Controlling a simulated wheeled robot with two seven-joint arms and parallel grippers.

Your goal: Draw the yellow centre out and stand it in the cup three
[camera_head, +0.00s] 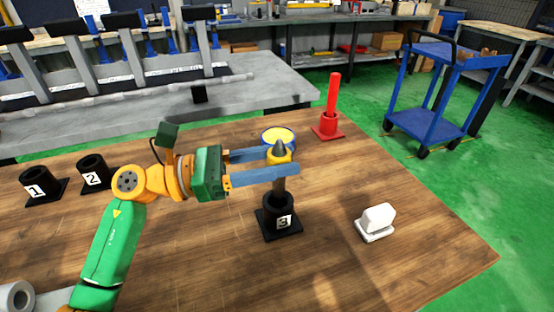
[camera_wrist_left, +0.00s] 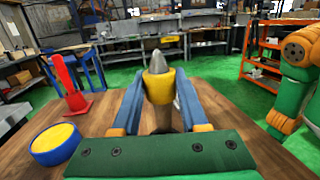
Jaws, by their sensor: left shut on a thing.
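The yellow centre (camera_head: 279,158) has a grey pointed tip, a yellow collar and a grey shank. My left gripper (camera_head: 290,161) is shut on it, with the blue fingers on either side. The centre is upright, point up, over cup three (camera_head: 266,222), a black cup on a square base labelled 3. The shank's lower end meets the cup's mouth; I cannot tell how deep it sits. In the left wrist view the yellow centre (camera_wrist_left: 159,86) stands between the fingers, and cup three is hidden. My right gripper is not in view.
Cup one (camera_head: 38,187) and cup two (camera_head: 93,173) look empty at the left. A blue and yellow round tin (camera_head: 274,134) is just behind the gripper. A red holder (camera_head: 328,122) with a red rod stands farther back. A white block (camera_head: 377,219) lies at the right. The front right table is clear.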

